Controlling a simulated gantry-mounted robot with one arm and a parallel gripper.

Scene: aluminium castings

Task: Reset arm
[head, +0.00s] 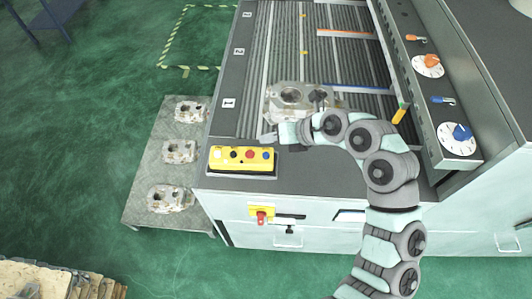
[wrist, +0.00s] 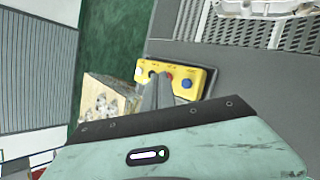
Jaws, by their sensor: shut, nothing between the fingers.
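My gripper (head: 283,138) is at the end of my teal and grey arm, over the front edge of the machine top in the head view. It is just right of the yellow button box (head: 241,160) and near the front of a casting. In the wrist view my gripper (wrist: 158,84) shows as a narrow grey shape in front of the button box (wrist: 190,82). Its fingers are together with nothing held. An aluminium casting (head: 290,96) sits on the slatted bed, partly hidden by my arm; its edge shows in the wrist view (wrist: 265,7).
Several castings (head: 178,151) stand on a low grey table (head: 150,170) left of the machine. Control dials (head: 457,138) line a raised panel at right. A red switch (head: 261,217) is on the machine front. Stacked pale material (head: 55,282) lies at bottom left. Green floor is open at left.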

